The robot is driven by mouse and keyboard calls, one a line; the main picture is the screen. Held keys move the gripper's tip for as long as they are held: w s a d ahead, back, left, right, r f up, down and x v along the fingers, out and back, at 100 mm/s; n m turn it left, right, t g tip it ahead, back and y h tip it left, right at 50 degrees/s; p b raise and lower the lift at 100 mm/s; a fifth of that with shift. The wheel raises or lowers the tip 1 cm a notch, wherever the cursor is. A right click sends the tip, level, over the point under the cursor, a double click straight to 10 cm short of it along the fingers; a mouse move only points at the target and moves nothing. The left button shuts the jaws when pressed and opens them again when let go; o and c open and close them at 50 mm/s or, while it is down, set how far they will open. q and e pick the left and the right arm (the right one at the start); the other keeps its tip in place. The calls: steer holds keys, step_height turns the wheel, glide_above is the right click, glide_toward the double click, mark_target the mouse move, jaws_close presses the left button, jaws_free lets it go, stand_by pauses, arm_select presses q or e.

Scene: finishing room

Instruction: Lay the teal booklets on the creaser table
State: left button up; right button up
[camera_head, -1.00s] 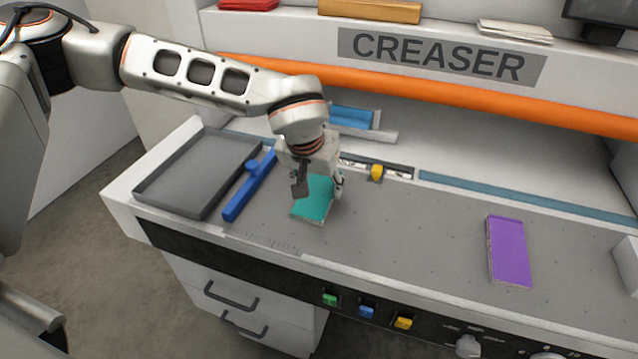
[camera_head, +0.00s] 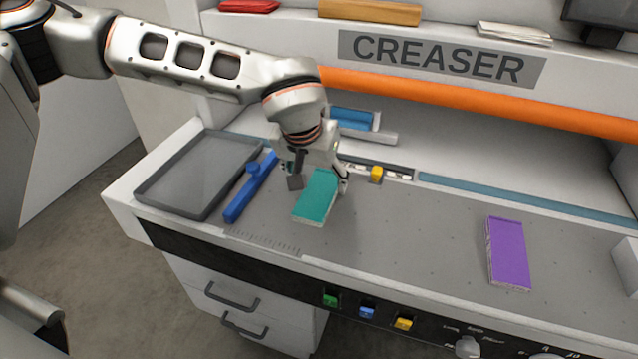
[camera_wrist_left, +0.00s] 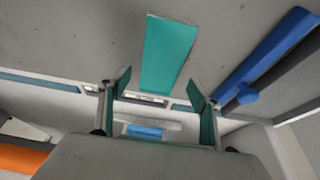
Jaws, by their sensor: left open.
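One teal booklet (camera_head: 316,197) lies flat on the grey creaser table (camera_head: 405,230), just right of the blue bar. My left gripper (camera_head: 319,184) is right above the booklet's far end, with one finger on each side of it. The left wrist view shows the same booklet (camera_wrist_left: 168,55) beyond the two spread fingertips (camera_wrist_left: 157,90), with nothing between them. The gripper is open and apart from the booklet's sides. My right gripper is not seen.
A grey tray (camera_head: 150,188) and a blue bar with a knob (camera_head: 250,188) lie to the left. A purple booklet (camera_head: 508,252) lies at the right. A yellow slider (camera_head: 376,173) sits on the back rail. The table between the booklets is clear.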

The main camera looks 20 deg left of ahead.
arm_select(q)
steer(key=v, duration=0.8)
steer(key=shift+r, duration=0.35)
steer(key=shift+s, duration=0.15)
